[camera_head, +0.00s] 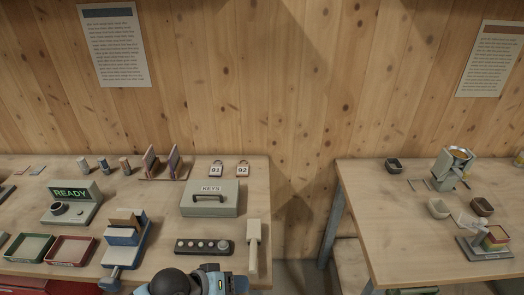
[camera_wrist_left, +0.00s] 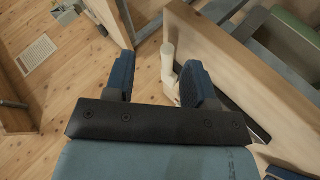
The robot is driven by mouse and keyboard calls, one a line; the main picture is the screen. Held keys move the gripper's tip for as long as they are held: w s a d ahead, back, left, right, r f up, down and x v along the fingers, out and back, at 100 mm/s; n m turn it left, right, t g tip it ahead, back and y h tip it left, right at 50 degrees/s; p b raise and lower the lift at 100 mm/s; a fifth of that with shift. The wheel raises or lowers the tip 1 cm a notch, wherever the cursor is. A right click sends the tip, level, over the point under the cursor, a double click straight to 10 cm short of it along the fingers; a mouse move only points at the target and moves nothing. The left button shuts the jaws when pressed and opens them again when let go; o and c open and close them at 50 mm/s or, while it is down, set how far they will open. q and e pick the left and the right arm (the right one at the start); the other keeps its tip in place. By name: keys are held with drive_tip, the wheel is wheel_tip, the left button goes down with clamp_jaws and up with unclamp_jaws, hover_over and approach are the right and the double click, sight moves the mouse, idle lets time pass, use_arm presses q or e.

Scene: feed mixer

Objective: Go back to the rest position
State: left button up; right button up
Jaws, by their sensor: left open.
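My left gripper (camera_wrist_left: 158,78) shows in the left wrist view with its two dark blue fingers apart. Nothing is held between them. A wooden floor and a pale post-like thing (camera_wrist_left: 168,62) lie beyond the fingers, the post close to the right finger. In the head view, part of my left arm (camera_head: 212,282) shows at the bottom edge, in front of the left table; its fingertips cannot be made out there. My right gripper is in neither view.
The left table (camera_head: 262,190) bears a grey KEYS box (camera_head: 209,199), a button panel (camera_head: 203,247), a pale mallet-like tool (camera_head: 253,245), a READY device (camera_head: 71,207) and trays. A gap separates it from the right table (camera_head: 375,225), which has small bowls and a metal device (camera_head: 452,168).

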use_arm(q)
drive_tip(key=s+a+f+m+t+y, duration=0.2)
drive_tip(key=s+a+f+t+y, duration=0.3)
drive_tip(key=s+a+f, duration=0.5)
drive_tip(key=s+a+t, duration=0.1)
drive_tip(key=a, duration=0.1)
drive_tip(key=shift+s+a+y+p, duration=0.2)
drive_tip(key=shift+a+y+p, duration=0.1)
drive_tip(key=shift+a, duration=0.05)
